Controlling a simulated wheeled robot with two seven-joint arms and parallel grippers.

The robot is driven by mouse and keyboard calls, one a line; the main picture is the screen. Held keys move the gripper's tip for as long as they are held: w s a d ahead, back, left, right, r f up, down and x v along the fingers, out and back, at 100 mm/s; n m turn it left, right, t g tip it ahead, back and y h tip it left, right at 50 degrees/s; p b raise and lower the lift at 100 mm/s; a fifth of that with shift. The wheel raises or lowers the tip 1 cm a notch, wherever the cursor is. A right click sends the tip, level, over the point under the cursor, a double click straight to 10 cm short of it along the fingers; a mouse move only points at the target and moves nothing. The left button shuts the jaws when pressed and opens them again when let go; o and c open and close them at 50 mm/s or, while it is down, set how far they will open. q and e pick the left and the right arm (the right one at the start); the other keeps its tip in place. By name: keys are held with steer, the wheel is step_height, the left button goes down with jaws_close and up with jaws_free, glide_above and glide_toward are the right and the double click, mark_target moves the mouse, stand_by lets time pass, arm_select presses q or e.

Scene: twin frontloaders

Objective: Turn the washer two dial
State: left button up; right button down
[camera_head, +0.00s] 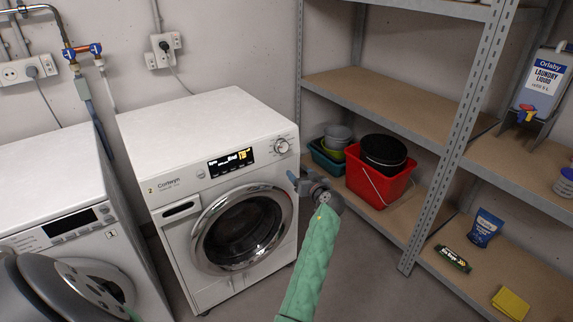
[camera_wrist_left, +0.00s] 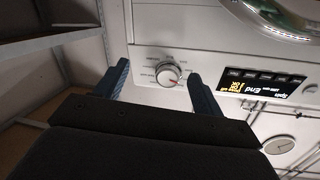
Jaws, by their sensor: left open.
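Washer two (camera_head: 222,170) is the white front-loader on the right, with a "2" mark, a lit display (camera_head: 230,162) reading "End" and a round door (camera_head: 243,228). Its dial (camera_head: 281,146) is a round white and silver knob at the right end of the panel. My left gripper (camera_head: 304,179) is open and empty in front of the panel's right end, below the dial in the head view. In the left wrist view, the dial (camera_wrist_left: 168,75) shows between the two blue fingers, apart from both. A red mark shows on the dial's edge. My right gripper is out of view.
Another white washer (camera_head: 60,215) stands left of washer two. A metal shelf unit (camera_head: 400,90) is on the right, with a red bucket (camera_head: 372,180), a blue pouch (camera_head: 485,228), a yellow sponge (camera_head: 510,303) and a laundry liquid container (camera_head: 543,80). Floor shows between.

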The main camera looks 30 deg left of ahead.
arm_select(q)
steer(key=n+y+b, duration=0.1)
steer(key=n+y, duration=0.1)
glide_toward(284, 148)
steer(key=shift+g, duration=0.4)
steer(key=shift+p+x, duration=0.75)
steer(key=shift+x, duration=3.25)
steer(key=shift+r, duration=0.2)
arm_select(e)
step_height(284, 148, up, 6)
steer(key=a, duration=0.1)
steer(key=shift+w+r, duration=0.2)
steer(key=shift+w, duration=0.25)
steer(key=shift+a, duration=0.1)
arm_select(q)
steer(key=c, duration=1)
